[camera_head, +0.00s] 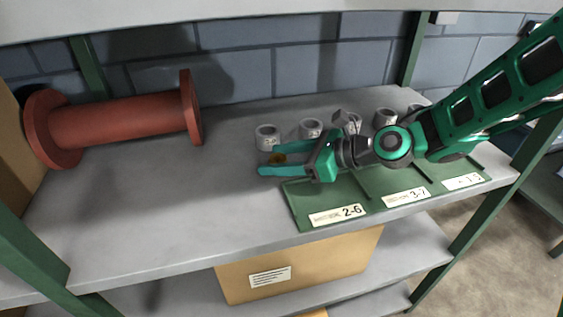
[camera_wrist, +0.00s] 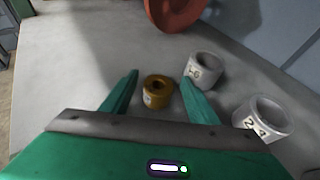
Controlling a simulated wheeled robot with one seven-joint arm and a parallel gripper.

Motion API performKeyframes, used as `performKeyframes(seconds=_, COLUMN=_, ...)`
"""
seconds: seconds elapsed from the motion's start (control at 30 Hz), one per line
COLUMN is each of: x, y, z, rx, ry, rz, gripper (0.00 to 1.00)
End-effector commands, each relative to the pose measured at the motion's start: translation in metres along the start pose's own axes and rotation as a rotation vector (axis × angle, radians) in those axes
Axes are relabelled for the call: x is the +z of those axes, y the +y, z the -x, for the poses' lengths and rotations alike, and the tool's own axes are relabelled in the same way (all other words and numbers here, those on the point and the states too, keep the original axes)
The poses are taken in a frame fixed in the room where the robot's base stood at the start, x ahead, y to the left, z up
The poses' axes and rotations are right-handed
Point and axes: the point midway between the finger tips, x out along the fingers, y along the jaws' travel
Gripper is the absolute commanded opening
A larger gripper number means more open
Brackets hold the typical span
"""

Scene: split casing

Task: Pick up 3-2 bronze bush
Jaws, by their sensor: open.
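The bronze bush (camera_wrist: 157,91) is a small golden ring with a dark bore and a pale label on its side; the label is too small to read. It stands on the grey shelf. My gripper (camera_head: 262,158) is open and reaches left over the shelf. In the wrist view its two fingers (camera_wrist: 158,83) lie on either side of the bush, with a gap on both sides. I cannot tell the fingers' height above the shelf.
A grey bush (camera_wrist: 202,70) stands close beyond the right finger, and another marked 2-4 (camera_wrist: 263,117) is farther right. Several grey bushes (camera_head: 311,129) line the back. A green tray (camera_head: 297,205) with labels lies in front. A red flanged pipe (camera_head: 120,122) lies left; shelf between is clear.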

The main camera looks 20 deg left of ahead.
Motion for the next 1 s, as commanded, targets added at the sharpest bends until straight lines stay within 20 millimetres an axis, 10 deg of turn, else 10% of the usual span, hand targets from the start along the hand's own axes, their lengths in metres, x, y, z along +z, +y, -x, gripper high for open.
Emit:
performKeyframes(seconds=0.23, x=0.0, y=0.0, z=-0.001, rx=-0.001, ry=0.0, rz=0.0, gripper=0.54)
performKeyframes(seconds=0.47, x=0.0, y=-0.001, z=-0.001, rx=-0.002, ry=0.0, rz=0.0, gripper=0.0)
performKeyframes(seconds=1.0, x=0.013, y=-0.004, z=0.008, rx=-0.008, ry=-0.003, rz=0.001, gripper=0.0)
